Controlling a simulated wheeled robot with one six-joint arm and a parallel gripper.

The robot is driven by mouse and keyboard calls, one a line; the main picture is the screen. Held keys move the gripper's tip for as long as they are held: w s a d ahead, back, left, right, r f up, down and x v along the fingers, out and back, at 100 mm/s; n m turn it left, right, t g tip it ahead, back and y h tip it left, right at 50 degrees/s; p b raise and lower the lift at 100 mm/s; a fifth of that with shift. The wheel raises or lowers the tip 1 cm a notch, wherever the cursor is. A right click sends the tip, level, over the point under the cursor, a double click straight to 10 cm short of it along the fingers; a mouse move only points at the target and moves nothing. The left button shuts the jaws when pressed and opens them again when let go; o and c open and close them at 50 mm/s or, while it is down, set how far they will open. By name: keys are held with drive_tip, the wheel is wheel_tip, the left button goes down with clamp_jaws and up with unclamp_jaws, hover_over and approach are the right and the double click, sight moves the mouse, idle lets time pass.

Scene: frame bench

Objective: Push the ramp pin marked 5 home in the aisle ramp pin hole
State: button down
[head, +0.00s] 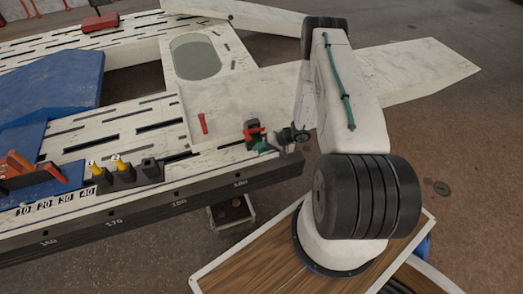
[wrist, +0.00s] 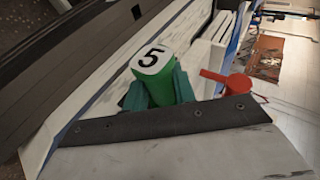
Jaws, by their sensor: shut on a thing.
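The ramp pin marked 5 (wrist: 176,88) is green with a white top bearing a black 5, in the wrist view. My gripper (wrist: 160,94) is shut on it, with a teal finger on each side. In the head view my gripper (head: 266,143) is low over the right end of the white slotted bench (head: 155,122), and the pin is too small there to make out clearly. The aisle ramp pin hole cannot be made out in either view. The pin's lower end is hidden in the wrist view, so I cannot tell whether it sits in a hole.
A red pin (head: 203,123) stands on the bench left of my gripper; a red piece also shows in the wrist view (wrist: 237,84). A blue sheet (head: 55,86) lies left. A white ramp-like board (head: 415,66) extends right.

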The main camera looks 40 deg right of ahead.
sight(258, 141)
drive_tip(key=shift+w+d, duration=0.3)
drive_tip(key=shift+w, duration=0.7)
drive_tip(key=shift+w+d, duration=0.25)
drive_tip(key=shift+w, duration=0.7)
drive_tip(key=c, duration=1.1)
unclamp_jaws()
drive_tip(key=shift+o, duration=0.2)
drive_tip(key=v, duration=0.7)
drive_tip(key=shift+s+d+r, duration=0.2)
drive_tip(key=shift+d+r, duration=0.05)
